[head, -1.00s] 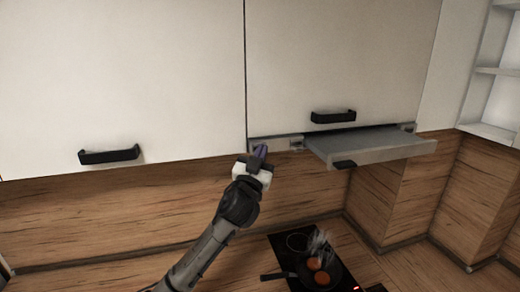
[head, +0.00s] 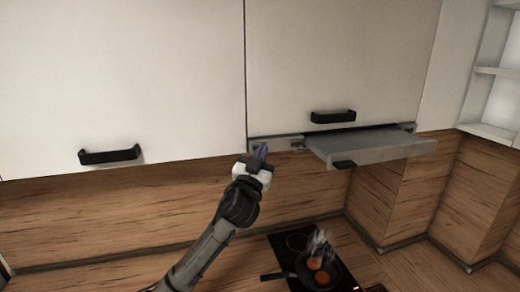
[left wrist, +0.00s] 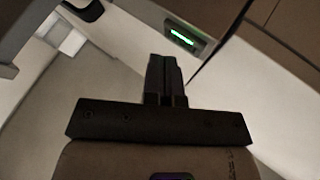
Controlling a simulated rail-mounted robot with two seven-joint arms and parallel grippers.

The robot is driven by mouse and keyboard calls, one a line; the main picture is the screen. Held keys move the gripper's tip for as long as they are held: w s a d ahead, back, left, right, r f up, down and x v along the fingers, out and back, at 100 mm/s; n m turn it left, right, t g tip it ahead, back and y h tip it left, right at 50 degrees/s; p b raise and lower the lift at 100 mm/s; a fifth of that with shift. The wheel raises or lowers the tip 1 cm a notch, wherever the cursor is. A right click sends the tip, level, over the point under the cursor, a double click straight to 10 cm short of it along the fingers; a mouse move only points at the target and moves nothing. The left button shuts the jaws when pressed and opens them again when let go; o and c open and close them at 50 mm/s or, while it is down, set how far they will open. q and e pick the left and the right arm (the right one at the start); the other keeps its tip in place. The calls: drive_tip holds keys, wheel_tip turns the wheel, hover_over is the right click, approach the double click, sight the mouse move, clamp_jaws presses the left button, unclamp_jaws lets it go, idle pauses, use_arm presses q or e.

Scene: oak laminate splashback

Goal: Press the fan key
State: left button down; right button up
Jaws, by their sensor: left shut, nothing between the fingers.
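The pulled-out range hood (head: 370,147) shows below the right cabinet, with a pale strip (head: 272,145) along the cabinet's lower edge. A small dark panel (left wrist: 185,37) with a green lit bar shows in the left wrist view, set in a pale surface; I take it to be the fan key's place, but cannot read a label. My left gripper (head: 262,151) is shut and empty, just below the strip's left end in the head view. In the left wrist view its fingertips (left wrist: 164,62) are below and left of the green bar, apparently apart from it. My right gripper is not in view.
A black hob (head: 290,243) with a steaming pan (head: 318,272) of round orange-brown food lies below right. Black handles (head: 109,155) mark the white cabinet doors. The wooden splashback (head: 100,215) is behind my arm; open shelves (head: 497,72) are at right.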

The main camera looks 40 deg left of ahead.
use_arm(q)
drive_tip(key=shift+w+a, duration=0.1)
drive_tip(key=shift+a, duration=0.05)
idle(0.4)
drive_tip(key=shift+w+a, duration=0.15)
drive_tip(key=shift+a, duration=0.05)
drive_tip(key=shift+a, duration=0.15)
idle(0.6)
drive_tip(key=shift+s+d, duration=0.3)
drive_tip(key=shift+d, duration=0.2)
drive_tip(key=shift+d, duration=0.1)
drive_tip(key=shift+s+d, duration=0.55)
drive_tip(key=shift+d, duration=0.25)
drive_tip(key=shift+s+d, duration=0.5)
drive_tip(key=shift+d, duration=0.35)
drive_tip(key=shift+s+d, duration=0.55)
drive_tip(key=shift+d, duration=0.25)
